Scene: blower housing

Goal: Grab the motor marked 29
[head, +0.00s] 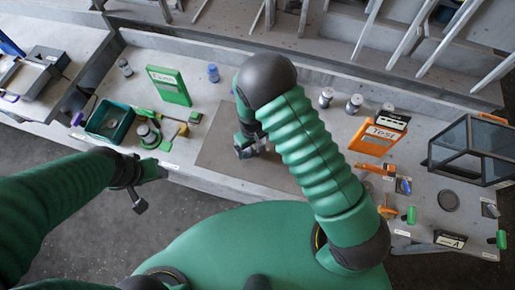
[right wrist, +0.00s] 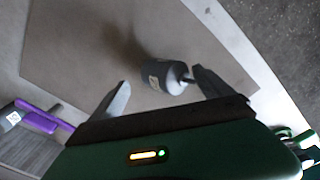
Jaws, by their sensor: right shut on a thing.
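A grey cylindrical motor (right wrist: 162,76) with a small pale label and a thin dark shaft shows between the fingers of my right gripper (right wrist: 165,92) in the right wrist view. The label's number is too blurred to read. In the head view my right gripper (head: 250,148) is low over the brown mat (head: 218,150), shut on this motor, which is mostly hidden there by the gripper and arm. My left gripper (head: 150,178) hangs at the left, in front of the bench edge; its jaw state is unclear.
More small cylinders (head: 354,103) stand at the back right beside an orange "Test" sign (head: 377,135). A green sign (head: 168,86), a green bin (head: 109,121) and green parts are at left. A dark glazed box (head: 472,150) stands at far right. The mat's left part is clear.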

